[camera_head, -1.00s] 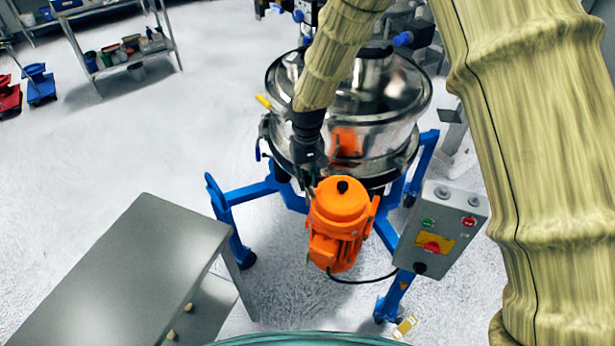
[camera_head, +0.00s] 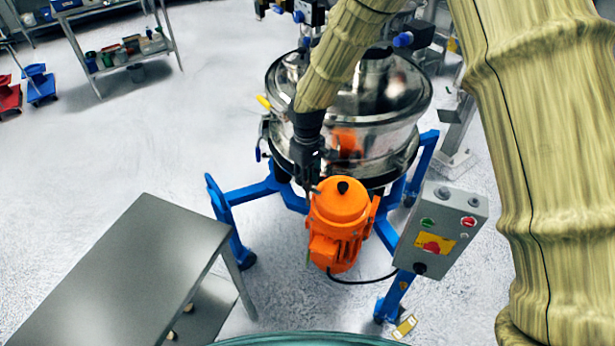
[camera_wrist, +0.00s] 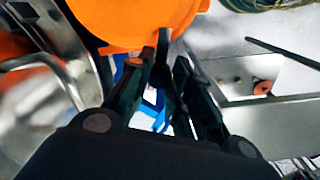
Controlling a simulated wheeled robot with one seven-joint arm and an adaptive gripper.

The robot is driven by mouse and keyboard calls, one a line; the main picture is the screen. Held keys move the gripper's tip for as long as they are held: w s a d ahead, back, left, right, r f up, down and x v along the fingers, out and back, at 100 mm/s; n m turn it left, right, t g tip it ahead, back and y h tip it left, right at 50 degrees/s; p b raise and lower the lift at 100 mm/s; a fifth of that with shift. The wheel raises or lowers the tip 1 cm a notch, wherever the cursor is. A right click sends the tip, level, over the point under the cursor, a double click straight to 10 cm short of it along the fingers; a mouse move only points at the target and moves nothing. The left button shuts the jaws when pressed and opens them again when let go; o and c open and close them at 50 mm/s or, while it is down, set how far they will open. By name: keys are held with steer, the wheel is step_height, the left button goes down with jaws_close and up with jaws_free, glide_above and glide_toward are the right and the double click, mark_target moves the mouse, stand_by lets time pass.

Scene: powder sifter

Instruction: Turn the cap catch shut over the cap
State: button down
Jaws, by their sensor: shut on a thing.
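The powder sifter, a round shiny steel drum (camera_head: 385,141), stands on a blue frame in the head view. My gripper (camera_head: 314,182) points down at the drum's near side, just behind and left of the orange motor (camera_head: 339,202). In the wrist view my gripper (camera_wrist: 160,72) is shut on a narrow dark piece (camera_wrist: 162,48), which I take to be the cap catch. The orange motor (camera_wrist: 135,18) is just beyond the fingertips. The fingers and arm hide the catch in the head view. I cannot make out the cap or how far the catch is turned.
A grey control box (camera_head: 440,235) stands right of the motor, with a black cable running to it. A grey table (camera_head: 125,270) is at the front left. The blue frame legs (camera_head: 232,215) spread out below the drum.

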steer(key=c, duration=1.3)
jaws_free()
steer(key=shift+o, duration=0.2)
step_height(320, 180, up, 12)
steer(key=shift+d, duration=0.1)
